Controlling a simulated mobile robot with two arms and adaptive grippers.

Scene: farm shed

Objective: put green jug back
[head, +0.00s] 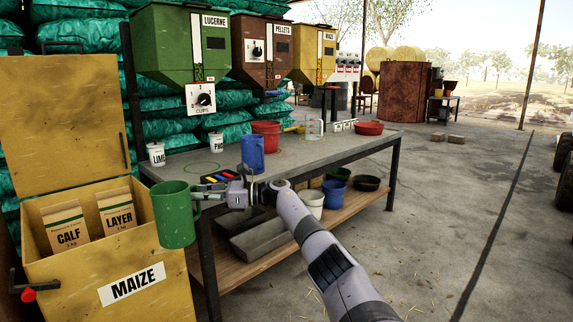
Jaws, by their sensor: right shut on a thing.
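The green jug (174,216) is upright in the air, in front of the table's left end and the maize bin. My right gripper (205,196) is shut on the jug's handle side, with its arm reaching in from the lower right. A green ring outline (202,167) is marked on the left part of the grey tabletop (313,156), behind the gripper, and nothing stands on it. A blue jug (252,153) stands on the table to the right of the ring. My left gripper is not in view.
The open yellow maize bin (80,277) holds two paper bags. White tubs (156,154), a red bucket (266,134), a clear measuring jug (313,129) and a red bowl (369,128) stand on the table. Feed hoppers (178,50) hang above its back.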

